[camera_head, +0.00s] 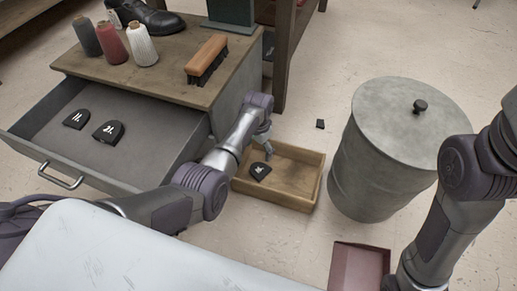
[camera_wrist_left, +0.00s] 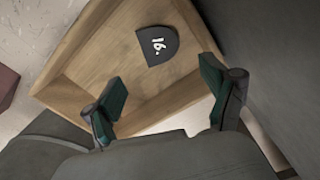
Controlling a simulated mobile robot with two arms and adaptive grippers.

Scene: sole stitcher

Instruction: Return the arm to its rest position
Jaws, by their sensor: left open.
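My left arm reaches in from the left in the head view, and my left gripper (camera_head: 264,146) is above the wooden tray (camera_head: 309,196) on the floor. In the left wrist view the left gripper (camera_wrist_left: 165,97) is open and empty, its two green-padded fingers spread wide over the tray (camera_wrist_left: 110,57). A black heel piece marked with a number (camera_head: 260,170) lies in the tray, apart from the fingers; it also shows in the left wrist view (camera_wrist_left: 158,45). My right arm stands at the right edge of the head view; its gripper does not show.
An open grey drawer (camera_head: 150,150) holds two black heel pieces (camera_head: 107,131). The cabinet top (camera_head: 170,70) bears a brush (camera_head: 207,59), thread spools (camera_head: 113,43) and a black shoe (camera_head: 147,18). A lidded grey bin (camera_head: 380,160) stands right of the tray. A reddish box (camera_head: 358,266) is in front.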

